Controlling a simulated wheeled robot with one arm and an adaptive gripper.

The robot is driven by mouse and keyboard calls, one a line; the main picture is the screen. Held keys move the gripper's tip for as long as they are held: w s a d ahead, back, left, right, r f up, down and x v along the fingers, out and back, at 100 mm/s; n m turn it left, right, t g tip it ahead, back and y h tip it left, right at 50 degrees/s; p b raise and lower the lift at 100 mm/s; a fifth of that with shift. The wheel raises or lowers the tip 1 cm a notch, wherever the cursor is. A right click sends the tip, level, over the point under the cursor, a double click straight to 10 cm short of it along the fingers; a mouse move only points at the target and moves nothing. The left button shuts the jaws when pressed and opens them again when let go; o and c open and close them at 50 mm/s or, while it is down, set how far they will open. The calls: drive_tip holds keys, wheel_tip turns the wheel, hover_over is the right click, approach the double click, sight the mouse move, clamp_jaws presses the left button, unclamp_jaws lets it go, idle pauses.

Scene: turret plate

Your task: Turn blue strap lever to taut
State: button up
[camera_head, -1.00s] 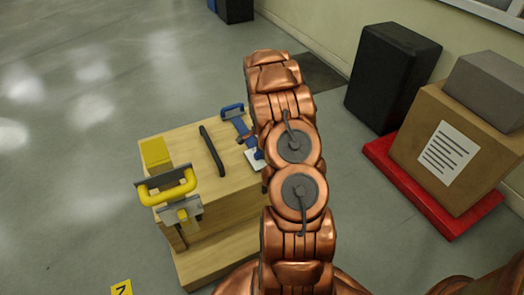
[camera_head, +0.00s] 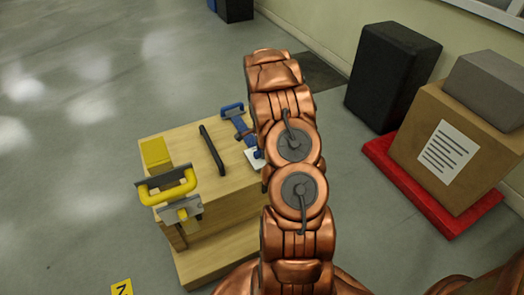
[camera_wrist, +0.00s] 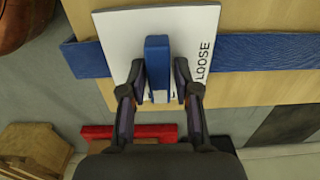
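The blue strap lever (camera_wrist: 158,62) stands up from a white plate (camera_wrist: 115,30) printed with the word LOOSE in the wrist view. A blue strap (camera_wrist: 265,55) runs along the wooden surface and passes by the plate. My gripper (camera_wrist: 159,72) has one finger on each side of the lever. The fingers are apart, with a narrow gap seeming to show beside the lever, so I see no firm grip. In the head view the strap (camera_head: 242,128) and a corner of the white plate (camera_head: 253,160) show beside my arm, which hides my gripper.
The wooden block (camera_head: 225,222) also carries a black bar (camera_head: 212,150), a yellow block (camera_head: 155,151) and a yellow handle (camera_head: 168,187). A box (camera_head: 440,145) on a red pallet (camera_head: 425,205) and a black case (camera_head: 392,75) stand to the right. The floor at left is clear.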

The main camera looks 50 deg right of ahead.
drive_tip(key=shift+o, duration=1.1)
wheel_tip(320, 180, up, 12)
idle(0.4)
